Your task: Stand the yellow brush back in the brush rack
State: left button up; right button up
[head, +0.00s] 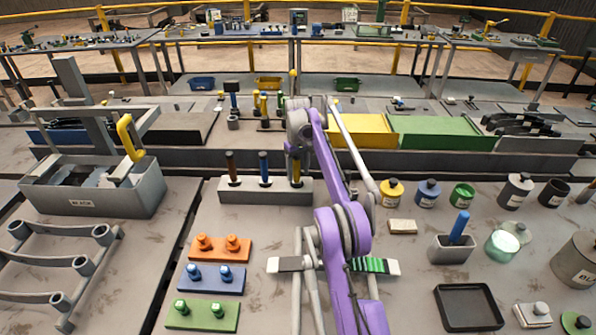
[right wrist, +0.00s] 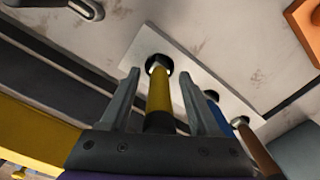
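The brush rack (head: 258,192) is a pale grey block in the middle of the head view. The yellow brush (head: 296,173) stands upright at its right end, beside a blue brush (head: 264,168) and a brown brush (head: 231,166). My right gripper (head: 294,150) is over the yellow brush, partly hidden by my purple arm. In the right wrist view, the yellow brush (right wrist: 160,92) has its far end at a hole in the rack (right wrist: 190,80). The open fingers of the right gripper (right wrist: 160,75) straddle it with gaps on both sides. My left gripper is not seen.
Orange (head: 220,248), blue (head: 212,279) and green (head: 203,314) plates with pegs lie in front of the rack. A grey bin (head: 140,200) stands to the left. Several jars, one yellow-labelled (head: 391,193), stand to the right. Yellow (head: 362,130) and green (head: 445,133) trays lie behind.

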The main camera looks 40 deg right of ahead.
notch_tip(320, 180, up, 12)
jog(key=p, duration=0.3)
jog(key=shift+w, duration=0.15)
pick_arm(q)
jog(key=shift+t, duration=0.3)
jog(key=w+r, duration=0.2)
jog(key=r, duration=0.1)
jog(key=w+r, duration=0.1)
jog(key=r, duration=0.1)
pick_arm(e)
jog(key=shift+r, duration=0.2)
jog(key=s+a+r+n+t, duration=0.1)
jog(key=s+a+r+t, duration=0.3)
jog(key=a, duration=0.6)
jog(key=s+a+r+g, duration=0.15)
jog(key=s+a, duration=0.35)
jog(key=a, duration=0.5)
jog(key=s+a+f+t, duration=0.2)
jog(key=s+a+f, duration=0.4)
jog(key=s, duration=0.4)
jog(key=s+a+f+t, duration=0.2)
jog(key=s+a+f, duration=0.4)
jog(key=s, duration=0.5)
notch_tip(320, 180, down, 2)
jog(key=shift+s+a+f+n, duration=0.25)
jog(key=shift+s+n, duration=0.05)
jog(key=shift+n, duration=0.1)
